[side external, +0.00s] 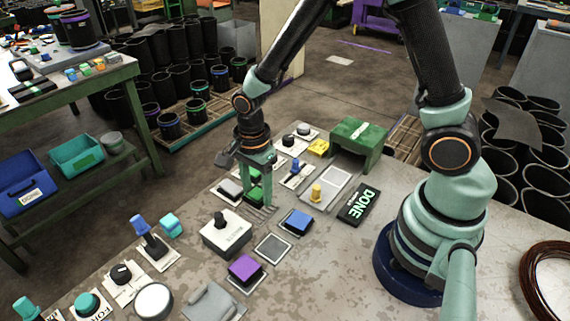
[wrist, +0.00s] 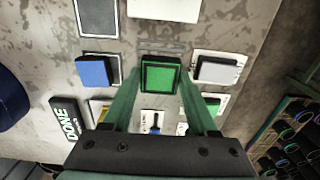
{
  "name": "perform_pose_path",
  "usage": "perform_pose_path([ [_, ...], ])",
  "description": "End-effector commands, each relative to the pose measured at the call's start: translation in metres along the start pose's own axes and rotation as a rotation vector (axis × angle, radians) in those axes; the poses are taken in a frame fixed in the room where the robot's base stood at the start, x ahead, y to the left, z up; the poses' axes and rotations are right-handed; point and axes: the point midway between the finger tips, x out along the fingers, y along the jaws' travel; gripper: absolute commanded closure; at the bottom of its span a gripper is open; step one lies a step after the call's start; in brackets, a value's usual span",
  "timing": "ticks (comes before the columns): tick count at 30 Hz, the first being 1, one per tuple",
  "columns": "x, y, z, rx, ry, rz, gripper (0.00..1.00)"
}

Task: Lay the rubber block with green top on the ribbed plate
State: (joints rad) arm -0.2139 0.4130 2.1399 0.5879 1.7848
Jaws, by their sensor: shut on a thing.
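The rubber block with green top (wrist: 160,74) is between my two fingers in the wrist view. My gripper (side external: 257,196) is shut on it, pointing down, low over the bench; the block (side external: 254,194) is partly hidden by the fingers in the side view. The ribbed plate (side external: 264,212) shows as grey ribs at the block's near edge. Its ribs also show just above the block in the wrist view (wrist: 162,46). The rest of it is hidden by the block and gripper. I cannot tell whether the block touches the plate.
A blue-topped block (side external: 297,221) and a grey-topped block (side external: 230,189) flank the gripper. A white box with a black knob (side external: 226,234), a purple block (side external: 245,268) and an empty dark pad (side external: 272,248) are nearer. A DONE sign (side external: 358,204) and green stand (side external: 358,142) lie to the right.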

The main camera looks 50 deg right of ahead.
Motion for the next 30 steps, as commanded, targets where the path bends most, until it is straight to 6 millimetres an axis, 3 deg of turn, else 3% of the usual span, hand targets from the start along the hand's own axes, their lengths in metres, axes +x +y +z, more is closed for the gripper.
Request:
perform_pose_path([
  [6,0.024,0.001,0.0,0.0,0.001,0.003,0.96],
  [19,0.029,0.0,0.0,0.0,0.0,0.001,0.96],
  [20,0.029,0.0,0.0,0.0,0.0,0.0,0.3],
  [21,0.029,0.0,0.0,0.0,0.0,0.0,0.14],
  [30,0.028,0.0,0.0,0.0,0.0,0.001,0.11],
])
